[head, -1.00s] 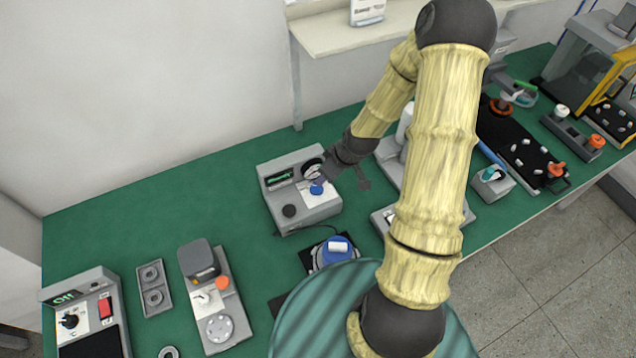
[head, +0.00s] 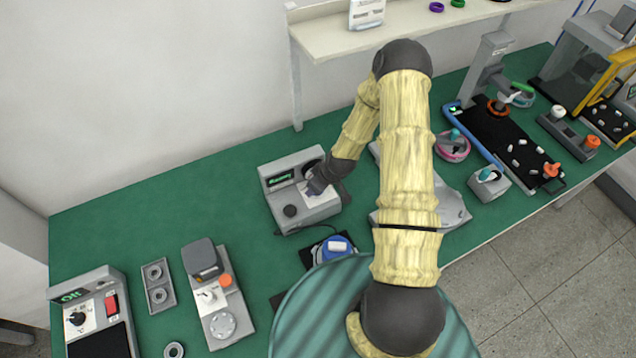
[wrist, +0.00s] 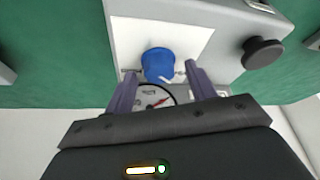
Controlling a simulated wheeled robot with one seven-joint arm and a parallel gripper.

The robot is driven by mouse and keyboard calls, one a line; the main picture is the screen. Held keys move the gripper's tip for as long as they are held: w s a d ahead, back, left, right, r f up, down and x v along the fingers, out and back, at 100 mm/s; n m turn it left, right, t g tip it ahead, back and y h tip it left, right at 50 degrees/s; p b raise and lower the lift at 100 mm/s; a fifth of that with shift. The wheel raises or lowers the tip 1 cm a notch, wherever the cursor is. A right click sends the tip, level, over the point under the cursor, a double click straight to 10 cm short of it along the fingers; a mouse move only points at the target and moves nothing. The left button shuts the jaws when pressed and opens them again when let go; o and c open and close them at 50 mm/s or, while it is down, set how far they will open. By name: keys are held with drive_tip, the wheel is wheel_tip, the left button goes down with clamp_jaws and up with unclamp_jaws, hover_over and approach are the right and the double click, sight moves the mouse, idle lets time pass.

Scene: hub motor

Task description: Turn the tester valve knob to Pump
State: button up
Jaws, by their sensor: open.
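The tester (head: 312,218) is a grey box on the green bench with a lit green display (head: 280,181) and a black round knob (head: 290,211). Its blue valve knob (wrist: 158,64) has a white pointer line toward the lower right in the wrist view. The knob sits on a white panel (wrist: 190,38), whose labels I cannot read. My gripper (wrist: 160,70) is open, with one finger on each side of the blue knob; I cannot tell whether they touch it. In the head view my gripper (head: 317,187) covers the knob. The pressure gauge (wrist: 155,98) is partly hidden by my gripper.
A blue-topped part (head: 335,248) lies in front of the tester. A grey unit with an orange button (head: 212,295) and an Off-display box (head: 95,312) stand to the left. A black conveyor-like tray (head: 510,150) is at right.

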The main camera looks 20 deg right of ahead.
drive_tip(key=c, duration=1)
drive_tip(key=shift+f+m+b, duration=0.1)
drive_tip(key=shift+m+b, duration=0.2)
drive_tip(key=shift+b, duration=0.05)
drive_tip(key=m+b, duration=0.1)
drive_tip(key=m, duration=0.1)
drive_tip(key=m+h+b, duration=0.1)
drive_tip(key=b, duration=0.1)
drive_tip(key=shift+a+f+m+t+h, duration=0.1)
drive_tip(key=shift+a+m+t+h, duration=0.1)
drive_tip(key=shift+m+t+h, duration=0.15)
drive_tip(key=m+h+b, duration=0.2)
drive_tip(key=m, duration=0.3)
drive_tip(key=shift+a+m, duration=0.1)
drive_tip(key=shift+m, duration=0.15)
drive_tip(key=o, duration=1)
